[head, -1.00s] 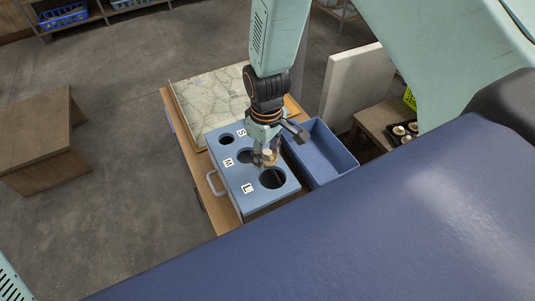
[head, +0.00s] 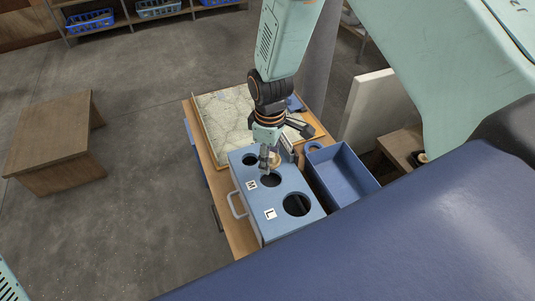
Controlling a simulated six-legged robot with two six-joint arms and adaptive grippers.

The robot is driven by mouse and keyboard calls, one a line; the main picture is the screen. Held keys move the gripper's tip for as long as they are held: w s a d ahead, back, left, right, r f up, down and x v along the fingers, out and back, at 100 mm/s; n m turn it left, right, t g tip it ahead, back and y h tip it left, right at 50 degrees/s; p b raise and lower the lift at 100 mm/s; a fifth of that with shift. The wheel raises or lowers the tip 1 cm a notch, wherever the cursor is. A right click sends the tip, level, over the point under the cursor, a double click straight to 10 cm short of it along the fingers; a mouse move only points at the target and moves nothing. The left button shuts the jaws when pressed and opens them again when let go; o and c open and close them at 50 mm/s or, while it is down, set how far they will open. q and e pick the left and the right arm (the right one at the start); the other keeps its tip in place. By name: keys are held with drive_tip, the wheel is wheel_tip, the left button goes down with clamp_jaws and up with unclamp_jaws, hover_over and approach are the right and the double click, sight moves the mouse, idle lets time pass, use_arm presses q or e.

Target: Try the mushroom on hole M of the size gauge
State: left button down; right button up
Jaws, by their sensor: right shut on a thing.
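The blue size gauge (head: 247,177) stands on a wooden table, with three round holes in its top. Hole M (head: 271,181) is the middle one, with its M label (head: 252,184) to its left. My right gripper (head: 271,164) points down over the gauge, just at the back edge of hole M. It is shut on a small pale mushroom (head: 275,170), mostly hidden by the fingers. I cannot tell whether the mushroom touches the gauge. My left gripper is out of view.
Hole L (head: 297,204) is nearer me and hole S (head: 250,160) is farther back. An empty-looking blue bin (head: 345,180) stands right of the gauge. A patterned board (head: 222,120) lies behind it. A white panel (head: 368,110) stands at the right.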

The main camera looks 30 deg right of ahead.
wheel_tip(320, 180, down, 6)
drive_tip(key=b, duration=0.5)
drive_tip(key=shift+d+f, duration=0.15)
drive_tip(key=shift+d, duration=0.05)
drive_tip(key=shift+w+a, duration=0.1)
drive_tip(key=shift+a, duration=0.1)
drive_tip(key=o, duration=0.9)
drive_tip(key=shift+d, duration=0.15)
wheel_tip(320, 180, up, 12)
drive_tip(key=shift+r, duration=0.1)
